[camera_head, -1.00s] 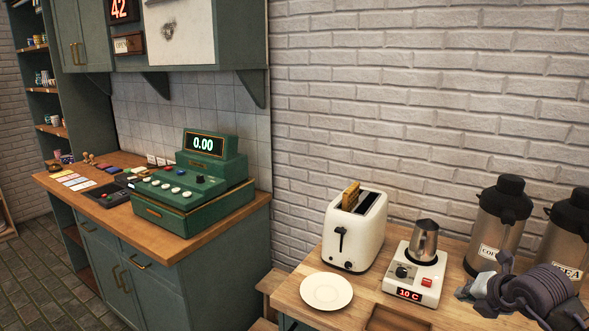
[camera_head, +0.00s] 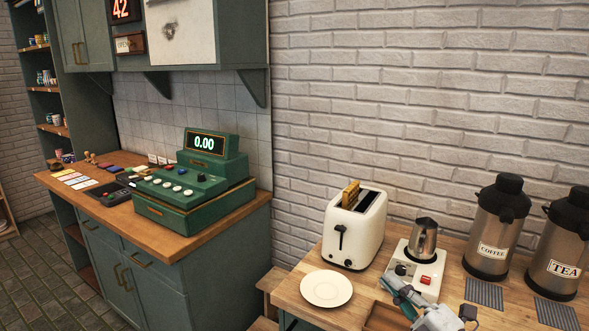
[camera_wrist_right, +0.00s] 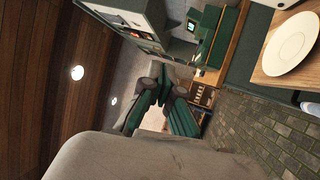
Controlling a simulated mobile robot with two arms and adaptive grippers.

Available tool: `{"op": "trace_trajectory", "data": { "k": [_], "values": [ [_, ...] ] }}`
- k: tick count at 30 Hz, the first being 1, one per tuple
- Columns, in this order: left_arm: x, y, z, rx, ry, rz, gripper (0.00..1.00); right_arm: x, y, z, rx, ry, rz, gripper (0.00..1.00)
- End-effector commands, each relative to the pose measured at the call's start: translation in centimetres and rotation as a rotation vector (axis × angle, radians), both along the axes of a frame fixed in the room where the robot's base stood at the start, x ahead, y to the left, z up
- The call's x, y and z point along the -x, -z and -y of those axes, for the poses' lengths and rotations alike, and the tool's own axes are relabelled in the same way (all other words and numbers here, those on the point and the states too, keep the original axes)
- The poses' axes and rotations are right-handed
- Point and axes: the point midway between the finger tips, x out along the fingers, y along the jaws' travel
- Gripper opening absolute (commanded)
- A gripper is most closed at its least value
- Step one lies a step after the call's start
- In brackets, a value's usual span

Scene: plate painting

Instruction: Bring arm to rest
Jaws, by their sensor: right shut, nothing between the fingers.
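My right gripper (camera_head: 396,286) is at the lower right of the head view, in front of the white warmer with the red display button. It is shut and empty. In the right wrist view its two fingers (camera_wrist_right: 167,82) reach out over open room, with nothing between them. My left gripper is in neither view.
A toaster (camera_head: 355,229) with bread, a white plate (camera_head: 326,289) and a warmer (camera_head: 419,269) bearing a metal jug (camera_head: 424,239) stand close to the gripper. Coffee (camera_head: 494,228) and tea (camera_head: 559,246) urns stand at right. A green cash register (camera_head: 193,188) sits on the left counter.

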Motion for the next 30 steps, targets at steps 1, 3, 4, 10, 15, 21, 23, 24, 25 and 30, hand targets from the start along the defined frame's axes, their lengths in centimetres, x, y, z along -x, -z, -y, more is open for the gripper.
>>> {"op": "trace_trajectory", "data": {
  "k": [1,3,4,10,15,21,23,24,25,30],
  "values": [
    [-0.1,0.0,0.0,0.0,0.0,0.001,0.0,0.8,-0.3,1.2,-0.167,0.075,-0.016,0.0],
    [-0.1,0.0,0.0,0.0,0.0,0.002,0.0,1.6,0.3,3.8,-0.377,0.21,-0.067,0.0],
    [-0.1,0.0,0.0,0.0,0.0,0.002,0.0,2.0,1.1,5.1,-0.46,0.275,-0.103,0.0],
    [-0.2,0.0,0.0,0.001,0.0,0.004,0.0,7.2,12.3,10.7,-0.859,0.719,-0.547,0.0],
    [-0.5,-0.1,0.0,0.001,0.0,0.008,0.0,14.1,20.8,9.6,-0.954,0.938,-0.967,0.0],
    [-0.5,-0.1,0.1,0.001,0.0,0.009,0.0,20.6,25.4,6.6,-0.952,1.032,-1.318,0.0],
    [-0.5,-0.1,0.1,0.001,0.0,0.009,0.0,22.4,26.2,5.7,-0.943,1.043,-1.407,0.0],
    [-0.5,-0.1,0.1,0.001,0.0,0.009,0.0,23.5,26.6,5.1,-0.934,1.048,-1.463,0.0],
    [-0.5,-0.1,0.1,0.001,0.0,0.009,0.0,24.3,26.9,4.6,-0.928,1.051,-1.505,0.0],
    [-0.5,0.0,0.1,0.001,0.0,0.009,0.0,28.3,28.4,2.3,-0.883,1.051,-1.71,0.0]
  ]
}}
